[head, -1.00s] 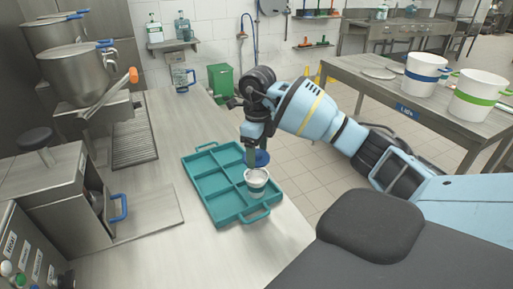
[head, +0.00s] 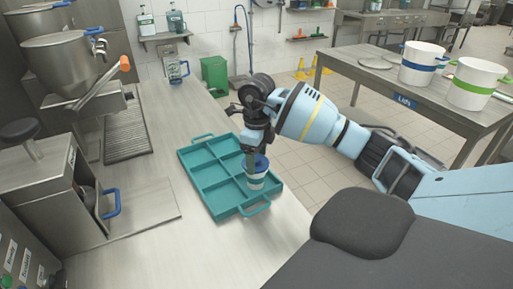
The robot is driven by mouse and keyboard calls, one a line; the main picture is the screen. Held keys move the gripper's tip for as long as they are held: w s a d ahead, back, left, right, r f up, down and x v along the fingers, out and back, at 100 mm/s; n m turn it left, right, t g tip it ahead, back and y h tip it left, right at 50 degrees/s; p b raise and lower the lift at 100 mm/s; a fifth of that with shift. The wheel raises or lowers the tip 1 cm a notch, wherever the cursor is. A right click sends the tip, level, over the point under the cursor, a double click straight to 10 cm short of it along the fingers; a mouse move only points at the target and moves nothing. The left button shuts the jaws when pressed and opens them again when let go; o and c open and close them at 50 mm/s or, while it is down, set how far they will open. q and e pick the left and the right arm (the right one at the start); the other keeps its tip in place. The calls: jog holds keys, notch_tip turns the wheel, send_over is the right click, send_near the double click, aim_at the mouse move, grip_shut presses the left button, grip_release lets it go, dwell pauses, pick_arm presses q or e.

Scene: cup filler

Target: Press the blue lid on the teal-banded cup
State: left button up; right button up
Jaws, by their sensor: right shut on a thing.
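My left gripper is not in view.
The tray's other compartments look empty. A steel machine with a blue handle (head: 113,203) stands to the left. A side table at right, with a "Lids" label (head: 405,100), holds a blue-banded tub (head: 421,65) and a green-banded tub (head: 473,84). The counter in front is clear.

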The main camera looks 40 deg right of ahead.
jog(key=shift+f, duration=0.45)
dwell(1.0)
jog(key=o, duration=1)
notch_tip(320, 180, up, 8)
jog(key=shift+f, duration=0.1)
dwell(0.3)
